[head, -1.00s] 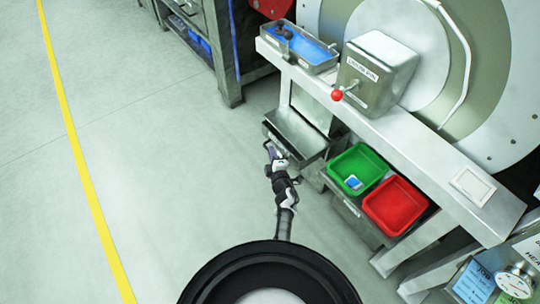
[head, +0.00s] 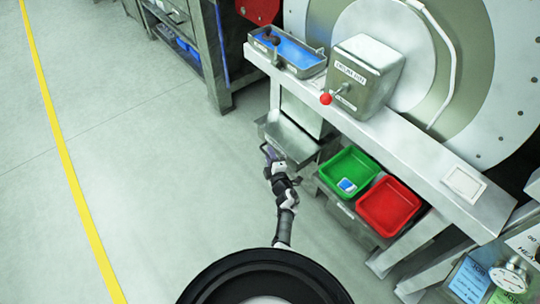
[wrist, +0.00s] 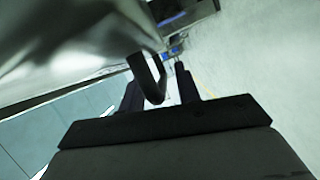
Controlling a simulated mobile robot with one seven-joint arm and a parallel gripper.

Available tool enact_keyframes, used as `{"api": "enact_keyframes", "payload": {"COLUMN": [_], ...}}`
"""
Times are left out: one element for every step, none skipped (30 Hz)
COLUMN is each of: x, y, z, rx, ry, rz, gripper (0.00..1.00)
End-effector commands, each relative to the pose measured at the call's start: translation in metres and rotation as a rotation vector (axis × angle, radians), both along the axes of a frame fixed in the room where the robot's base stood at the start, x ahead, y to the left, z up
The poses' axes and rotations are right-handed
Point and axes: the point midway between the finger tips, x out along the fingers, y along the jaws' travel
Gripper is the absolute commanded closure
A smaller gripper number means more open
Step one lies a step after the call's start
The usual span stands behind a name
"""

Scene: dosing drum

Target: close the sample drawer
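The sample drawer (head: 289,141) is a grey metal drawer below the bench, left of the green and red bins in the head view. It stands out from the bench. My gripper (head: 268,152) is at its outer front side, low above the floor. In the wrist view the drawer's shiny metal (wrist: 70,40) fills the upper left. A dark curved handle (wrist: 149,78) hangs from it, close to my gripper (wrist: 160,88). The two dark fingers are apart, with the handle in front of or between them; I cannot tell whether they touch it.
A green bin (head: 331,164) and a red bin (head: 388,207) sit on a low shelf right of the drawer. Above is the bench (head: 420,148) with a grey box (head: 366,72), its red-knobbed lever (head: 326,99) and a blue-lined tray (head: 287,50). The floor to the left is clear.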

Motion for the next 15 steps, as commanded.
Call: {"api": "enact_keyframes", "payload": {"x": [-0.007, -0.011, -0.018, -0.024, -0.030, -0.039, -0.046, -0.054, -0.062, -0.069, -0.076, -0.084, -0.090, -0.095, -0.102], "y": [-0.002, -0.003, -0.005, -0.006, -0.008, -0.010, -0.012, -0.014, -0.016, -0.018, -0.019, -0.021, -0.023, -0.025, -0.026], "z": [0.003, 0.004, 0.006, 0.007, 0.007, 0.009, 0.010, 0.010, 0.011, 0.011, 0.012, 0.012, 0.012, 0.012, 0.013], "rx": [0.000, 0.001, 0.001, 0.002, 0.002, 0.002, 0.002, 0.002, 0.001, 0.001, 0.001, 0.001, 0.001, 0.001, 0.001], "ry": [0.003, 0.003, 0.003, 0.004, 0.004, 0.004, 0.003, 0.004, 0.004, 0.004, 0.003, 0.003, 0.003, 0.003, 0.002], "rz": [-0.003, -0.003, -0.003, -0.003, -0.003, -0.005, -0.004, -0.005, -0.004, -0.004, -0.005, -0.004, -0.004, -0.005, -0.004], "gripper": [0.67, 0.67, 0.67, 0.67, 0.67, 0.67, 0.67, 0.67, 0.67, 0.67, 0.67, 0.67, 0.67, 0.67, 0.67]}}
